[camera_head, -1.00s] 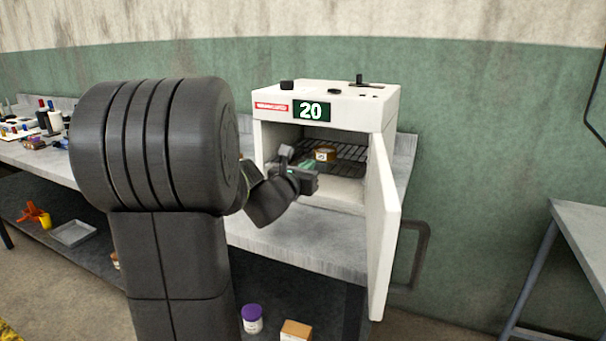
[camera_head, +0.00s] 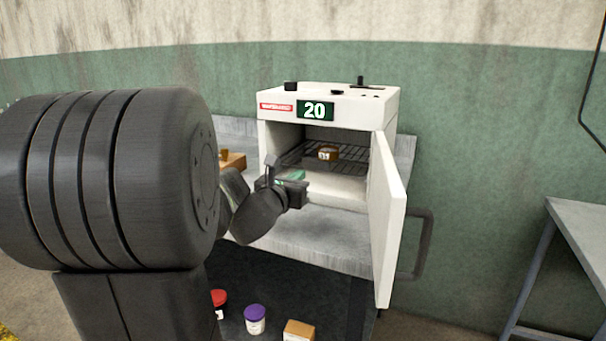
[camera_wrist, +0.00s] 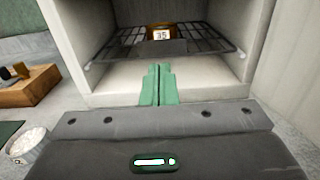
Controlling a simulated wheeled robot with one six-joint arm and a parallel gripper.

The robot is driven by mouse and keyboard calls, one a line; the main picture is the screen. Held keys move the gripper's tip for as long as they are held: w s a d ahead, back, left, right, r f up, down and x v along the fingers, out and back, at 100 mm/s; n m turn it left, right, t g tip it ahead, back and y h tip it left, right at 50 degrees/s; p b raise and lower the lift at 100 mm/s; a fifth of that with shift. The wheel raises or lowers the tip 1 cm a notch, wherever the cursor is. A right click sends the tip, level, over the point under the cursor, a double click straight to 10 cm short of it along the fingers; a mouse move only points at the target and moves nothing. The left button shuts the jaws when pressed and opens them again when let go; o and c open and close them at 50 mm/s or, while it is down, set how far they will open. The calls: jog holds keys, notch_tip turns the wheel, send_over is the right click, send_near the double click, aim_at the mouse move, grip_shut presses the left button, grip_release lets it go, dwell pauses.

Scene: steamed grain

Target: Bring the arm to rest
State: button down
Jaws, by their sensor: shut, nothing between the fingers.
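My gripper (camera_head: 292,176) is in front of the open white oven-like cabinet (camera_head: 276,133), near the mouth of its chamber. In the wrist view its green fingers (camera_wrist: 158,84) are shut together with nothing between them, pointing at the chamber opening. My dark arm fills the left of the head view. A small brown container (camera_head: 327,153) with a label sits on the wire rack (camera_wrist: 205,36) inside the cabinet. The container also shows in the wrist view (camera_wrist: 161,33), beyond the fingertips and apart from them.
The cabinet door (camera_head: 386,215) stands open on the right. A wooden block (camera_wrist: 25,88) and a white cup (camera_wrist: 27,145) are on the bench at the left. A purple-lidded jar (camera_head: 255,320), a red-lidded jar (camera_head: 218,300) and a box (camera_head: 298,330) are below. Another table (camera_head: 575,225) stands at right.

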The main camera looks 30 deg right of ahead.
jog(key=v, duration=0.5)
jog(key=shift+s+a, duration=0.2)
jog(key=shift+a, duration=0.05)
jog(key=shift+d, duration=0.1)
